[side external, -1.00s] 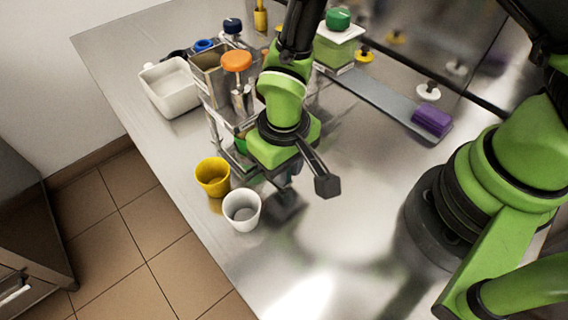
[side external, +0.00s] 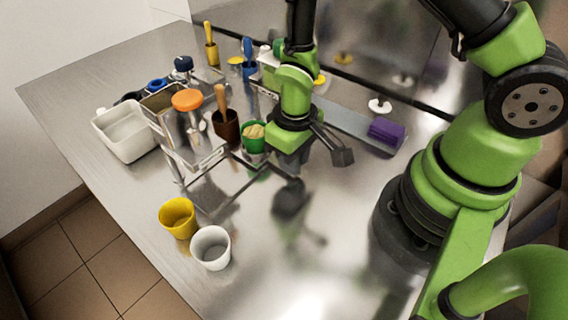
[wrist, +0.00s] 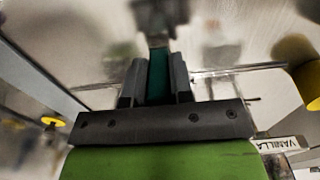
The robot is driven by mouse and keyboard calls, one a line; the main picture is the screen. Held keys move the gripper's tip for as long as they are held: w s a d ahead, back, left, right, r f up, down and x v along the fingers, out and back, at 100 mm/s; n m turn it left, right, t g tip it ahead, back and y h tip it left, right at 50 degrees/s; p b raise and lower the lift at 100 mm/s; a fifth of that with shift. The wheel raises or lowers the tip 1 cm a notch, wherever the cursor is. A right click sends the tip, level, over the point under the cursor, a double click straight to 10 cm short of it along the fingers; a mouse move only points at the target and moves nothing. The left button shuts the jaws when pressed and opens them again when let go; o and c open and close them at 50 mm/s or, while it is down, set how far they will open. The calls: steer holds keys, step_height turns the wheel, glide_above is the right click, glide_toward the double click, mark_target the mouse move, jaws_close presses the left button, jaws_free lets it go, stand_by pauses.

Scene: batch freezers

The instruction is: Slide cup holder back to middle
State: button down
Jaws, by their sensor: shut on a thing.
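A metal rack with thin rails (side external: 205,160) stands left of centre in the side view. I take it to be the cup holder, though its extent is partly hidden. A brown cup (side external: 226,130) with a wooden handle and a green cup (side external: 254,140) with tan contents are beside its right side. My gripper (side external: 292,160) points down, to the right of the green cup. In the wrist view, my gripper (wrist: 157,78) is shut on a narrow teal piece (wrist: 158,68). Whether this piece belongs to the holder is unclear.
A yellow cup (side external: 177,217) and a white cup (side external: 211,247) stand near the table's front-left edge. A white bin (side external: 126,132) is left of the rack. A purple block (side external: 386,132) lies on a grey strip at right. The table right of the white cup is clear.

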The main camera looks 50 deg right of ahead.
steer(key=c, duration=1)
jaws_free()
step_height(320, 180, up, 10)
steer(key=shift+f, duration=0.1)
steer(key=s+d+r+m+t+y, duration=0.1)
steer(key=s+r+m+t, duration=0.1)
steer(key=s+r, duration=0.3)
steer(key=s+d+r+m+t+y, duration=0.1)
steer(key=s+r+t, duration=0.4)
steer(key=r, duration=0.9)
steer(key=shift+m, duration=0.5)
